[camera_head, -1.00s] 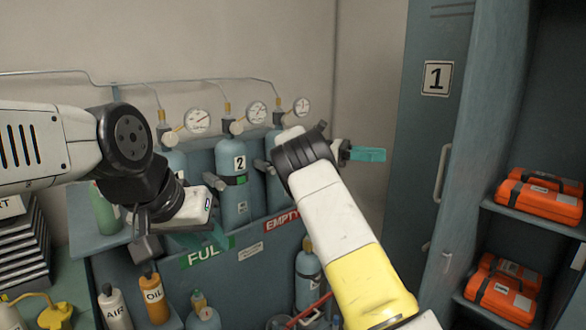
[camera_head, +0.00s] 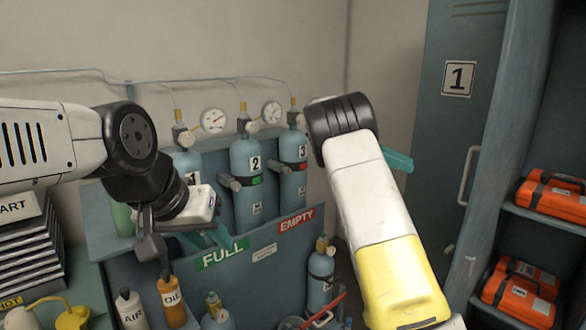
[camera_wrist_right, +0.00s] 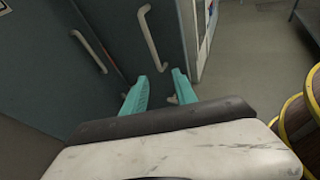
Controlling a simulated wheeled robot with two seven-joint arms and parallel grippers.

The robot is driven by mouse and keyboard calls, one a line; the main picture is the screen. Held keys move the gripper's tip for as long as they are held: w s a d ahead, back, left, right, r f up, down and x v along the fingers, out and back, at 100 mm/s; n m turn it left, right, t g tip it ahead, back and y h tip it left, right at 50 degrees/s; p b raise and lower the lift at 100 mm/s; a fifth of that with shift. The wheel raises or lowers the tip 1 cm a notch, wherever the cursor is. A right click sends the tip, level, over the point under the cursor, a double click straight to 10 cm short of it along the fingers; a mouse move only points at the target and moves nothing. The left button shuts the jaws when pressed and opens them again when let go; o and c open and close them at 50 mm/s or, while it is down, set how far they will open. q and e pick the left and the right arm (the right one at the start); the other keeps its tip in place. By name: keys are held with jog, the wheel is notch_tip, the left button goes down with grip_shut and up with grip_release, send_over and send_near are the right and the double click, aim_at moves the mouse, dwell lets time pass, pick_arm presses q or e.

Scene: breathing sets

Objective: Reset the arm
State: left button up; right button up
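My left gripper (camera_head: 204,238) has teal fingers and hangs in front of the cylinder rack (camera_head: 265,255), near the green FULL label. Its fingers look apart and nothing shows between them. My right arm rises from the bottom right, with its dark wrist in front of the wall. In the head view one teal finger of my right gripper (camera_head: 397,161) shows behind that arm, left of the locker. The right wrist view shows both teal fingers of the right gripper (camera_wrist_right: 161,77) apart and empty, before dark doors with handles.
Blue cylinders numbered 2 (camera_head: 248,180) and 3 (camera_head: 293,172) stand in the rack under gauges. The locker (camera_head: 455,140) stands right, beside shelves with orange cases (camera_head: 550,197). AIR (camera_head: 131,310) and OIL (camera_head: 171,300) bottles are low left. Barrels (camera_wrist_right: 300,120) show in the right wrist view.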

jog(key=s+d+f+m+t+y, duration=0.2)
jog(key=s+f+m+t+y, duration=0.1)
jog(key=s+y, duration=0.55)
jog(key=s+a+m+t+y, duration=0.3)
jog(key=s+a+m+t, duration=0.1)
jog(key=s+a, duration=0.5)
jog(key=s+a+m+t+y, duration=0.4)
jog(key=s+a, duration=0.4)
jog(key=s, duration=0.5)
jog(key=shift+a+m, duration=0.35)
jog(key=shift+m, duration=0.45)
jog(key=shift+s+d+y, duration=0.1)
jog(key=shift+s+y, duration=0.05)
jog(key=shift+y, duration=0.1)
